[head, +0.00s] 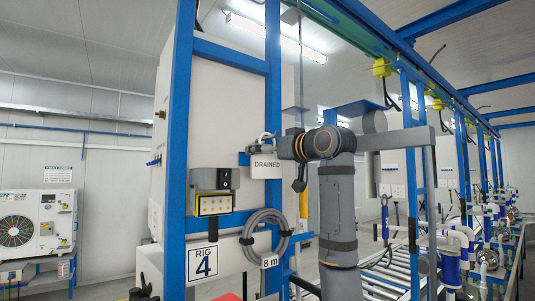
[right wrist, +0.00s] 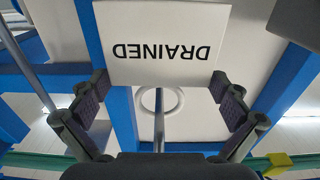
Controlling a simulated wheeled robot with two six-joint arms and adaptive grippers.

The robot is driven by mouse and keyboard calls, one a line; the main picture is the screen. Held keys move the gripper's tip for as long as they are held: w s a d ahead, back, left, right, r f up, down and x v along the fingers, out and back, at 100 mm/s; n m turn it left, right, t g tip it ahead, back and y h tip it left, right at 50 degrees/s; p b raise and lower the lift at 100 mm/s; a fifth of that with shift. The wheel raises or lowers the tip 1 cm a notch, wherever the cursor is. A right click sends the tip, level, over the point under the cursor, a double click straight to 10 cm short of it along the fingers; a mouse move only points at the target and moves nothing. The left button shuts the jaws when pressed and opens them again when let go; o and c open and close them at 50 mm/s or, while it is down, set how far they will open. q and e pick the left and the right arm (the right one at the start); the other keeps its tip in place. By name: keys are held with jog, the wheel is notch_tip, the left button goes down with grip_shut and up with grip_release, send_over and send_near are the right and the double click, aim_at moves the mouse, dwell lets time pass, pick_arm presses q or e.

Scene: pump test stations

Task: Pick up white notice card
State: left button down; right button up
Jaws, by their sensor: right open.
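The white notice card (head: 266,165) reads DRAINED and hangs by the blue post, just under my right gripper (head: 268,142). In the right wrist view the card (right wrist: 160,40) is upside down, its edge towards the gripper lying close to the fingertips. A pale ring (right wrist: 160,100) shows between the fingers, with a grey rod running by it. My right gripper (right wrist: 160,88) is open, its fingers spread on both sides of the ring, and holds nothing. I cannot identify my left gripper in the head view.
A blue frame post (head: 273,90) stands right behind the card. Pipes and pumps (head: 455,245) line the right.

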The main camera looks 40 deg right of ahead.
jog(key=shift+w+f, duration=0.15)
jog(key=shift+w, duration=0.1)
jog(key=shift+s, duration=0.1)
jog(key=c, duration=0.8)
